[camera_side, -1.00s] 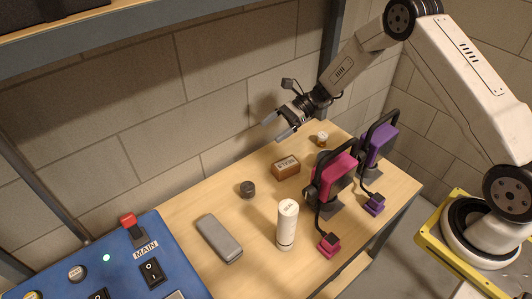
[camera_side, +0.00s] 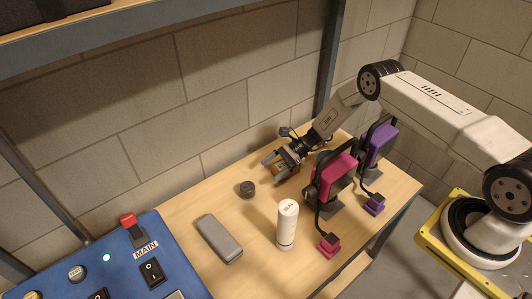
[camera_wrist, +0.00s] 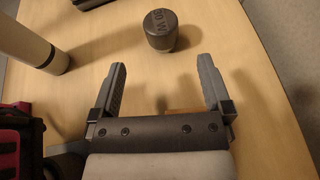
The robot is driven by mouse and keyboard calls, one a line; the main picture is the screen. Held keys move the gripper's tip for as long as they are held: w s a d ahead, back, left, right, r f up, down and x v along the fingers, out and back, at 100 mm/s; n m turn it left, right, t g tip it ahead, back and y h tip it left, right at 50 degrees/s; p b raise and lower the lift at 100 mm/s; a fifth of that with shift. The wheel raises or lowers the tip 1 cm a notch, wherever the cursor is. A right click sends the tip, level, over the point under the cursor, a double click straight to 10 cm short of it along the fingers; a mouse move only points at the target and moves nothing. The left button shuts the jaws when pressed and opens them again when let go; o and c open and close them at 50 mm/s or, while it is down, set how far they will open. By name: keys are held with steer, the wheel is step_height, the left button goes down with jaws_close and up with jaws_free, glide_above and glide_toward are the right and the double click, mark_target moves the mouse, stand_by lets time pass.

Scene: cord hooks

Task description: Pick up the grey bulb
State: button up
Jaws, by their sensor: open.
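The grey bulb (camera_side: 247,189) is a small, dark grey, rounded piece standing on the wooden table, left of my gripper in the side view. My gripper (camera_side: 270,172) is open and low over the table. In the wrist view both fingers of my gripper (camera_wrist: 162,65) are spread with bare tabletop between their tips.
A brown box (camera_wrist: 184,111) is mostly hidden under my gripper. Pink (camera_side: 335,175) and purple (camera_side: 377,145) corded units are at the right. A blue panel (camera_side: 120,265) is front left.

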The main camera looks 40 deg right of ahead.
mark_target(247, 186)
steer(key=shift+x, duration=3.4)
steer(key=shift+x, duration=2.55)
steer(key=c, duration=1.3)
steer(key=shift+r, duration=0.2)
steer(key=shift+r, duration=4.8)
